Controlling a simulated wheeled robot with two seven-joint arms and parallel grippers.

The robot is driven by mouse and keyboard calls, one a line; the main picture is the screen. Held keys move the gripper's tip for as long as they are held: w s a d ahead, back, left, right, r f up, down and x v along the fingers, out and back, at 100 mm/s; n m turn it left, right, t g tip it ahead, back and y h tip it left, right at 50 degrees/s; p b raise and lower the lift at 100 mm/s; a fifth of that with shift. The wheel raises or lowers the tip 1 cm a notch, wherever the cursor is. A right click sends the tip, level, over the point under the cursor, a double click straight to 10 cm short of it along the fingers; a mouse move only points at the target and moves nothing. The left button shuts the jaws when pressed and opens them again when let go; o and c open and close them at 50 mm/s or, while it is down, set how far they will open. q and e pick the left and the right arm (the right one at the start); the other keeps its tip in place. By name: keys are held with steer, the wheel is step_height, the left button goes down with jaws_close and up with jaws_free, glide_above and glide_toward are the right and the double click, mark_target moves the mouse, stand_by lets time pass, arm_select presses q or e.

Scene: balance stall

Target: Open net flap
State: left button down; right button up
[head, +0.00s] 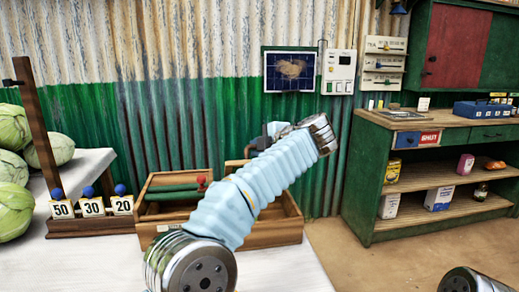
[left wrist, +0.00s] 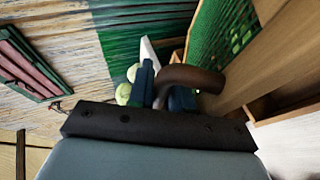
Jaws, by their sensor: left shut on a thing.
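The net flap shows in the left wrist view as green mesh (left wrist: 222,38) in a pale wooden frame. A brown curved handle (left wrist: 195,78) lies between the dark blue fingers of my left gripper (left wrist: 166,88), which is shut on it. In the head view my left gripper (head: 263,142) is a small dark shape behind my pale blue sleeved arm, above the wooden box (head: 275,235). My arm hides much of the box there, and I cannot make out the flap clearly. My right gripper is out of view.
A green roll with a red knob (head: 201,181) is at the box. A green shelf bench (head: 360,190) stands right.

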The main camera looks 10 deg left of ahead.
arm_select(q)
steer(key=c, duration=1.4)
jaws_free()
steer(key=v, duration=1.3)
steer(key=shift+s+d, duration=0.25)
steer(key=shift+s, duration=0.05)
steer(key=shift+r, duration=0.15)
